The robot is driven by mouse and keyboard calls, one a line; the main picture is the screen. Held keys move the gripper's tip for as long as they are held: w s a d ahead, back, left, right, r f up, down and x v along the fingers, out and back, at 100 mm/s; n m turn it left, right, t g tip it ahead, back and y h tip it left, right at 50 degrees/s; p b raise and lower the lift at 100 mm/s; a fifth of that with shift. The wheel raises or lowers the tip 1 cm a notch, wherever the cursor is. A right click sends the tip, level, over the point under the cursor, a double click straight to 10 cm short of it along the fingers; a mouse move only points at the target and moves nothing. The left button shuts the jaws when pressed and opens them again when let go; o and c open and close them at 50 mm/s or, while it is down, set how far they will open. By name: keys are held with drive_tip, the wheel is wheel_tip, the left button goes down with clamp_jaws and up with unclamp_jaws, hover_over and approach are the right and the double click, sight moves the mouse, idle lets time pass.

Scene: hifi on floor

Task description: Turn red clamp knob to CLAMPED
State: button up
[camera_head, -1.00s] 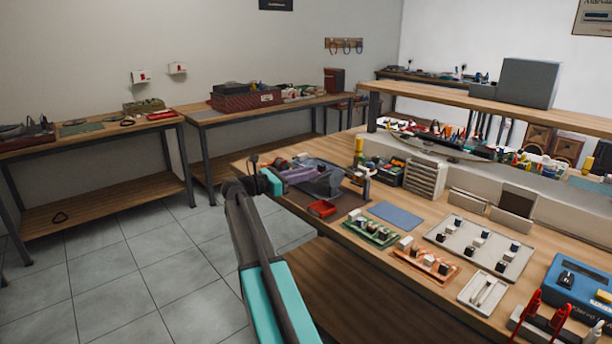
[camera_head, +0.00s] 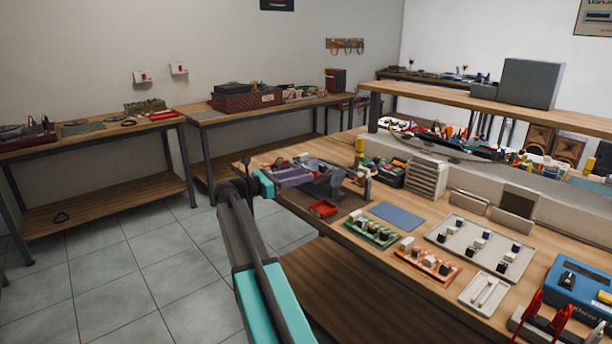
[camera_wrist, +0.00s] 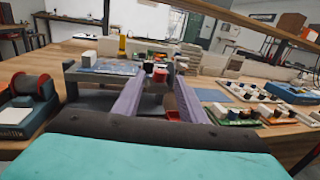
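The red clamp knob appears to be the small red piece (camera_wrist: 160,75) between the far ends of my fingers in the wrist view. It is too small to read its angle or any CLAMPED mark. It sits at a grey fixture (camera_wrist: 88,73), which also shows on the bench in the head view (camera_head: 326,187). My gripper (camera_wrist: 161,78) has two purple fingers, spread apart, with the red piece in the gap. I cannot tell whether they touch it. In the head view my gripper (camera_head: 296,178) is over the bench's left end, and the knob cannot be made out.
A red tray (camera_head: 322,208) lies in front of the fixture. A dark roller with red ends (camera_wrist: 32,88) stands left in the wrist view. A blue mat (camera_head: 397,215), a green board (camera_head: 371,233) and an orange board (camera_head: 427,264) lie to the right. The floor left is clear.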

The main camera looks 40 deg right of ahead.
drive_tip(key=v, duration=1.1)
drive_tip(key=shift+r, duration=0.1)
